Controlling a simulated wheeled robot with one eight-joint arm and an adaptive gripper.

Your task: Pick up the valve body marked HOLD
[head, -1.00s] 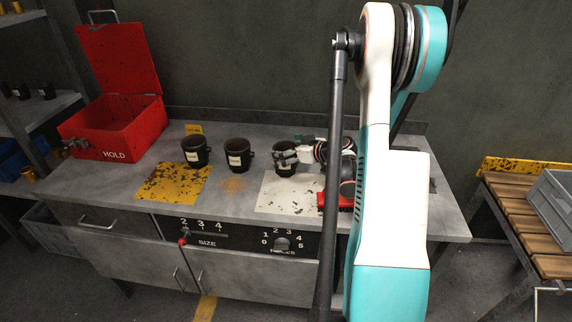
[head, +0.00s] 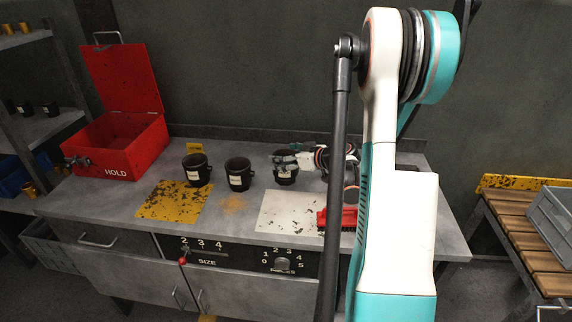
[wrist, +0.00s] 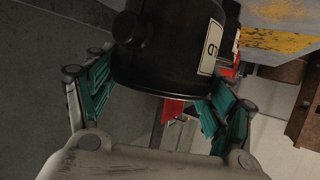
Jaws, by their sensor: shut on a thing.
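Three black valve bodies with pale labels are on or above the grey bench in the head view: a left one (head: 196,171), a middle one (head: 239,175) and a right one (head: 285,176). My gripper (head: 288,160) is shut on the right one, reaching it from the right. In the wrist view the held body (wrist: 165,50) sits between the green-padded fingers of my gripper (wrist: 160,100). Its label shows a single digit, a 6 or a 9. The other labels are too small to read. An open red box (head: 118,146) lettered HOLD stands at the left.
A yellow worn patch (head: 172,200) and a white worn sheet (head: 285,211) lie on the bench front. A red brush-like item (head: 347,218) sits below my arm. A slatted table with a grey crate (head: 552,210) stands right, a shelf (head: 45,125) left.

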